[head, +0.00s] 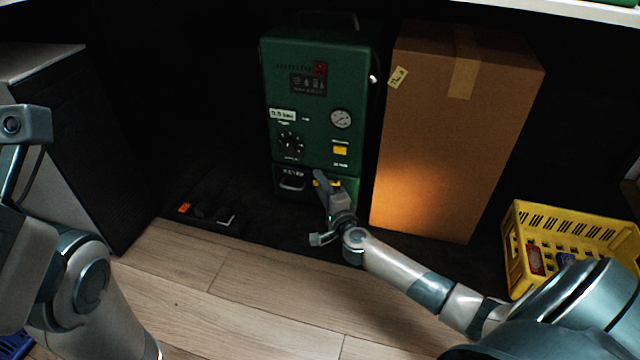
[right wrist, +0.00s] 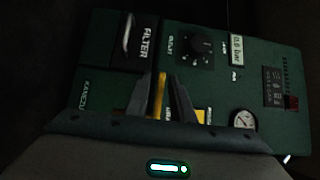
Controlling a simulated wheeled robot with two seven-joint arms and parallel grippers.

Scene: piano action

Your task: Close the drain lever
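The green machine (head: 310,95) stands upright on the dark floor area at the back. Its drain lever is a yellow bar (head: 335,183) low on the front, beside the filter panel, partly hidden by my right gripper in the head view. In the right wrist view the yellow lever (right wrist: 158,94) shows between the two dark fingers of my right gripper (right wrist: 160,88). The fingers are apart, one on each side of it; I cannot tell if either touches it. The right gripper also shows in the head view (head: 320,177). My left gripper's fingers are not seen.
A tall cardboard box (head: 450,130) stands close to the machine's right. A yellow crate (head: 517,245) with items is at the far right. A dark-fronted cabinet (head: 75,130) stands left. Small objects (head: 205,212) lie on the floor left of the machine. The wooden floor in front is clear.

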